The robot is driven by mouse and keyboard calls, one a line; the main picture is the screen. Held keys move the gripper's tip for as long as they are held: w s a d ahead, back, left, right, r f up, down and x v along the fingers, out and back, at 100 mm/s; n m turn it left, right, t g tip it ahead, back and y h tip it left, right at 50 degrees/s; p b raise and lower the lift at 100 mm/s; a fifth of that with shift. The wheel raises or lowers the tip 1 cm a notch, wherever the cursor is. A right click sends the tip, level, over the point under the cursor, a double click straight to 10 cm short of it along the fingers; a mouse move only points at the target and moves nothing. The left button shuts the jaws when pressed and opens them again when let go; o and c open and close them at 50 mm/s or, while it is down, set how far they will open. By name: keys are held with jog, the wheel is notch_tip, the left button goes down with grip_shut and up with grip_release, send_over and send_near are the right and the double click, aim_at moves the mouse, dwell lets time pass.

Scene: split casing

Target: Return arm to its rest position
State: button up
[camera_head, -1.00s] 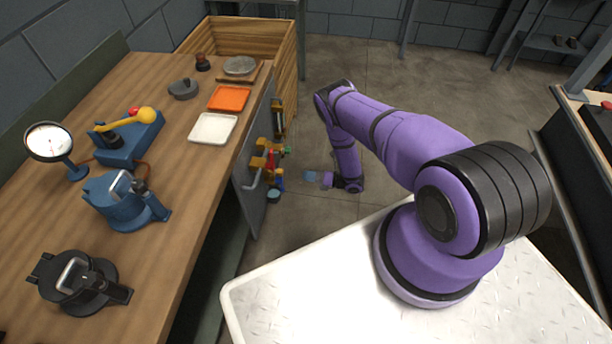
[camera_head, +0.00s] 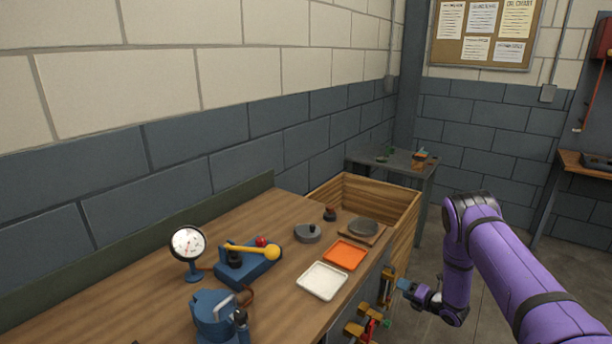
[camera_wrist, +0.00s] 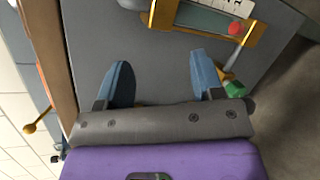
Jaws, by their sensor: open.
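My purple arm (camera_head: 510,270) is at the right of the head view, bent down at its elbow. My gripper (camera_head: 402,284) hangs beside the right side of the workbench (camera_head: 130,300), below its top. In the wrist view its two blue fingers (camera_wrist: 160,80) are spread apart with nothing between them. The grey side panel of the bench (camera_wrist: 155,60) lies behind the fingers. A yellow-framed tool with a red knob (camera_wrist: 235,28) shows beyond the fingertips, and a green piece (camera_wrist: 233,88) is beside the right finger.
Yellow clamps (camera_head: 388,285) hang on the bench side near my gripper. On the bench are a dial gauge (camera_head: 187,243), a blue lever device (camera_head: 245,268), a white tray (camera_head: 322,281) and an orange tray (camera_head: 345,255). A wooden crate (camera_head: 405,215) stands behind. Floor is open rightward.

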jog(key=w+d+r+m+h, duration=0.1)
jog(key=w+r+m+h, duration=0.25)
jog(key=r, duration=0.85)
jog(key=w+d+r+m+h, duration=0.2)
jog(key=w+r+m, duration=0.2)
jog(key=r, duration=0.8)
jog(key=s+r+m+h, duration=0.2)
jog(key=s+r+m, duration=0.3)
jog(key=r, duration=0.7)
jog(key=s+r+m+h, duration=0.3)
jog(key=s+r+m, duration=0.15)
jog(key=r, duration=0.65)
jog(key=s+a+r+m+g, duration=0.2)
jog(key=s+r+m, duration=0.3)
jog(key=s, duration=0.6)
jog(key=s+a+r+m+g, duration=0.1)
jog(key=s+r+m+g, duration=0.15)
jog(key=s+r, duration=0.7)
jog(key=s+a+f+m+g, duration=0.1)
jog(key=s+a+m, duration=0.1)
jog(key=s, duration=1)
jog(key=s+a+f+m+g+y, duration=0.1)
jog(key=s+a+m, duration=0.2)
jog(key=s, duration=1)
jog(key=shift+s+a+m, duration=0.15)
jog(key=shift+s+m, duration=0.1)
jog(key=shift+m, duration=0.6)
